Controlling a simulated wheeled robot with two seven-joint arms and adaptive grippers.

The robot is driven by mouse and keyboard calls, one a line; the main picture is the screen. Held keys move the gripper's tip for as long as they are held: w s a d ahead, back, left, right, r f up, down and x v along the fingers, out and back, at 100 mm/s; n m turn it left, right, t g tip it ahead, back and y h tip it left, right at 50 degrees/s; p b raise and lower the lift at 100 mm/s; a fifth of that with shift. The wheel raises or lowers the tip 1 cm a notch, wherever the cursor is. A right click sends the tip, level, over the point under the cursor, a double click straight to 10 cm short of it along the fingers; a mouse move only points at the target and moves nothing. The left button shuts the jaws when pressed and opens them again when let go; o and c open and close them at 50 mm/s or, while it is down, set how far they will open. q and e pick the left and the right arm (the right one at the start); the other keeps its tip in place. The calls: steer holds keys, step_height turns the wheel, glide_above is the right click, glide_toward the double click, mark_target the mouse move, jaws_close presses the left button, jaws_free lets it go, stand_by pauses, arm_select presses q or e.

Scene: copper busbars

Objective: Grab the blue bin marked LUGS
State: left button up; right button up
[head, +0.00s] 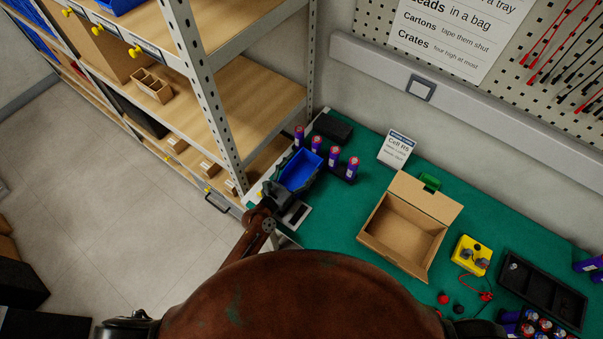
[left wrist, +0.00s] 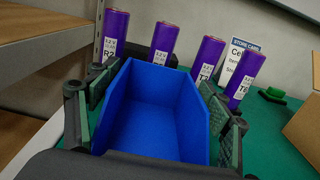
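A blue bin (head: 300,170) is at the left end of the green workbench, and its inside looks empty. It also fills the middle of the left wrist view (left wrist: 158,112). No LUGS marking can be read on it in either view. My left gripper (head: 287,178) has one finger along each side wall of the bin, with the pads (left wrist: 160,118) lying against the walls. Whether the bin's underside touches the bench is hidden. My right gripper is not in view.
Several purple cells (head: 335,156) stand just behind the bin, beside a sign card (head: 396,149). A metal-framed shelf (head: 205,95) rises close on the left. An open carton (head: 405,228), a yellow device (head: 471,255) and a black tray (head: 541,290) occupy the bench to the right.

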arm_select(q)
steer(key=c, duration=1.1)
steer(key=shift+c, duration=0.3)
steer(key=shift+r, duration=0.1)
